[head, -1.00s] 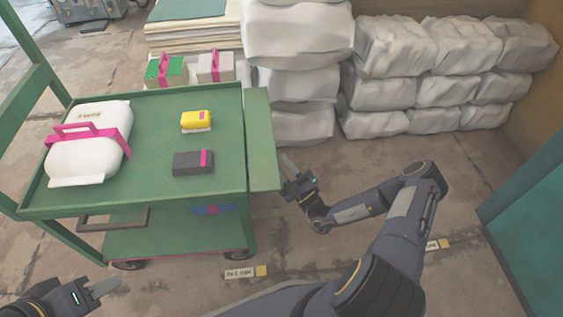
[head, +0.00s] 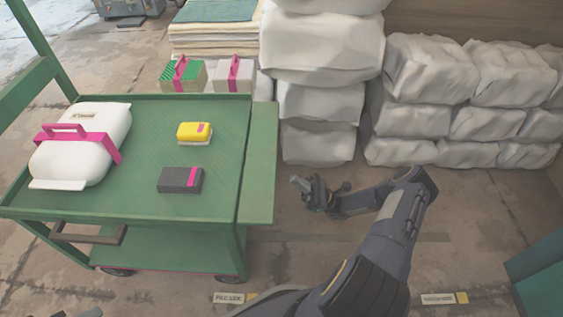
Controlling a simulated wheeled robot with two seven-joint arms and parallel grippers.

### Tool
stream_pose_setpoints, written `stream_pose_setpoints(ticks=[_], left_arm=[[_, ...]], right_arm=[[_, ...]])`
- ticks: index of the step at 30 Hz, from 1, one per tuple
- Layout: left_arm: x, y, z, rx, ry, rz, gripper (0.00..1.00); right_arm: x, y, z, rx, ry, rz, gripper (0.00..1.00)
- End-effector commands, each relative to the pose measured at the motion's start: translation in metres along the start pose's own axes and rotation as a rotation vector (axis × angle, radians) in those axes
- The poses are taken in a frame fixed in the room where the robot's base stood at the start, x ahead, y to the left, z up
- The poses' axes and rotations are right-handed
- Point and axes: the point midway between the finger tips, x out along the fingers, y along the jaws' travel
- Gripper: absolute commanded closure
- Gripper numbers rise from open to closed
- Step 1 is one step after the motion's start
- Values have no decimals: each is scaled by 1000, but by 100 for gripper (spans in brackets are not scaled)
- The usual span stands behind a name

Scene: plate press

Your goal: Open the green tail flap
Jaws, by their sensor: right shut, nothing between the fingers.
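The green tail flap (head: 258,165) runs along the right end of the green cart (head: 120,215). It sticks out beyond the tray, looking about level with it. My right gripper (head: 297,183) is shut and empty, just right of the flap's outer edge, with a small gap in the picture. I cannot tell its height against the flap. Of my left gripper (head: 90,313) only a grey sliver shows at the bottom edge, so its jaws are hidden.
A white bundle with a pink handle (head: 78,145), a yellow box (head: 194,133) and a dark grey box (head: 180,180) lie on the cart. White sacks (head: 320,95) are stacked behind my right arm. A teal block (head: 540,270) stands at right. Floor right of the flap is open.

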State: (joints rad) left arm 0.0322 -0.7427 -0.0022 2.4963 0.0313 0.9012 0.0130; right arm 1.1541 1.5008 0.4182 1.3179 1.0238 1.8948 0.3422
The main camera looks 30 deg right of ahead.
Motion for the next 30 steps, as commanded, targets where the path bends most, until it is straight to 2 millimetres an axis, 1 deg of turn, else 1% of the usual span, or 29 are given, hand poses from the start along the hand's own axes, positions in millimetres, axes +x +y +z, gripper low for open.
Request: stream_pose_setpoints(ticks=[1, 6, 9, 12, 18, 30], left_arm=[[1, -1, 1, 0, 0, 0, 64], [6, -2, 3, 0, 0, 0, 64], [8, -4, 4, 0, 0, 0, 64], [10, -5, 5, 0, 0, 0, 64], [13, -6, 7, 0, 0, 0, 64], [12, -6, 6, 0, 0, 0, 64]], right_arm=[[12, 0, 0, 2, -1, 5, 100], [49, 0, -1, 2, -1, 5, 100], [67, 1, 1, 3, 0, 4, 100], [77, 0, 14, 0, 2, 0, 100], [89, 0, 26, 1, 1, -2, 100], [92, 0, 28, 1, 2, -2, 100]])
